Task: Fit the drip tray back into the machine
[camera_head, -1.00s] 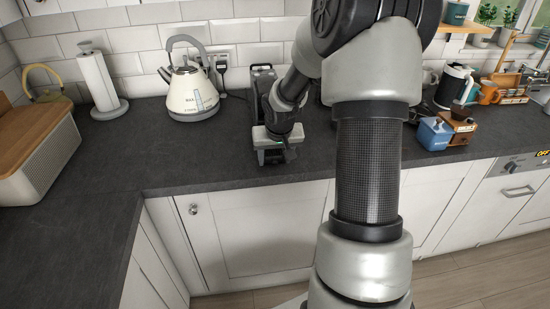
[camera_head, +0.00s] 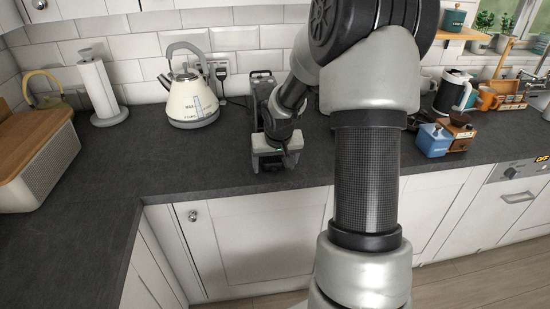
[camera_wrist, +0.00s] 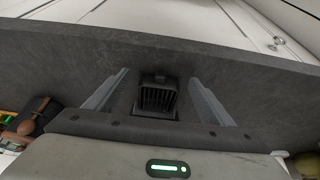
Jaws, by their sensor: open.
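The drip tray (camera_wrist: 158,97), a small dark piece with a slotted grate, shows between my fingers in the wrist view. My gripper (camera_wrist: 160,80) is open, with one pale finger on each side of the tray and a visible gap to both. In the head view my gripper (camera_head: 275,163) is low over the worktop near its front edge, with the fingers pointing down. The dark machine (camera_head: 261,88) stands behind it, mostly hidden by my arm. Whether the tray touches the machine cannot be told.
A cream kettle (camera_head: 191,100) stands left of the machine on the slate worktop (camera_head: 130,165). A paper towel roll (camera_head: 98,88) and a bread bin (camera_head: 35,160) are further left. A blue box (camera_head: 433,140) and a brown grinder (camera_head: 459,133) stand right. The worktop left of my gripper is clear.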

